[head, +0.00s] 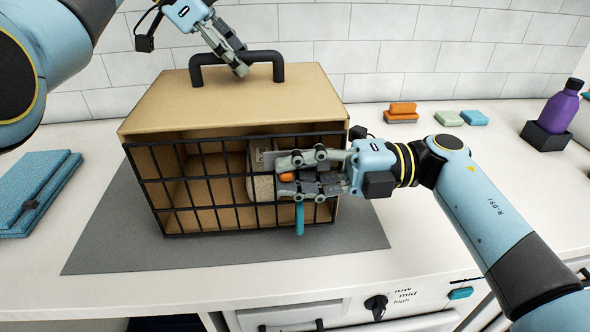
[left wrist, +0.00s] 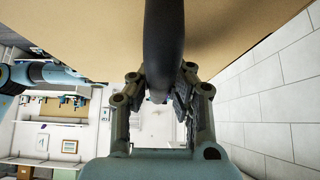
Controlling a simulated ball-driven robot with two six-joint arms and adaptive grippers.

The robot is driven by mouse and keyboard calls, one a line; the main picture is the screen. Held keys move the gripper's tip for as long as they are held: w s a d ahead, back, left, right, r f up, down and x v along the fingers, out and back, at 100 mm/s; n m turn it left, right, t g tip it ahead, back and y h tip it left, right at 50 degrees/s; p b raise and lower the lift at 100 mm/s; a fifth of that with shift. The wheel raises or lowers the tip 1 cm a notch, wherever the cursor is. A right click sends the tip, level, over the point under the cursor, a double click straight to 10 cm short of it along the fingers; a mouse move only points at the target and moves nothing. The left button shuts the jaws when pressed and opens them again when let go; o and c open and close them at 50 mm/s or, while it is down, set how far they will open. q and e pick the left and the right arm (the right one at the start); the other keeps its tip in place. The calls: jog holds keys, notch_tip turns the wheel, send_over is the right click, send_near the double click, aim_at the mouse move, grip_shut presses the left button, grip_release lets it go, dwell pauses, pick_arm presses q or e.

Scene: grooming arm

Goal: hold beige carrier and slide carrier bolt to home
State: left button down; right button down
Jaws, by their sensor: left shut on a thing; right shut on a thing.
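The beige carrier (head: 222,97) stands on a grey mat, its black barred door (head: 190,190) facing me. My left gripper (head: 238,66) is shut on the black carrier handle (head: 266,55) on top; the handle also shows between the fingers in the left wrist view (left wrist: 163,45). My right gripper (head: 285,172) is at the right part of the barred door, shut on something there. An orange piece (head: 287,177) shows between its fingers, probably part of the bolt, mostly hidden. A teal piece (head: 299,218) hangs just below these fingers. A pale thing with a grey plate (head: 262,160) is behind the bars.
The grey mat (head: 110,245) lies under the carrier. Folded blue towels (head: 38,190) lie at left. Orange (head: 402,110), green (head: 448,118) and blue (head: 474,117) blocks and a purple bottle (head: 562,108) in a black holder stand at right. A dial (head: 376,303) is on the counter front.

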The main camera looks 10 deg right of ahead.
pick_arm(q)
jog(key=shift+r, duration=0.1)
pick_arm(e)
jog(key=shift+d, duration=0.1)
jog(key=d, duration=0.3)
jog(key=shift+d, duration=0.2)
jog(key=c, duration=1.3)
grip_release()
jog(key=d, duration=1.2)
pick_arm(q)
jog(key=c, duration=1.2)
grip_release()
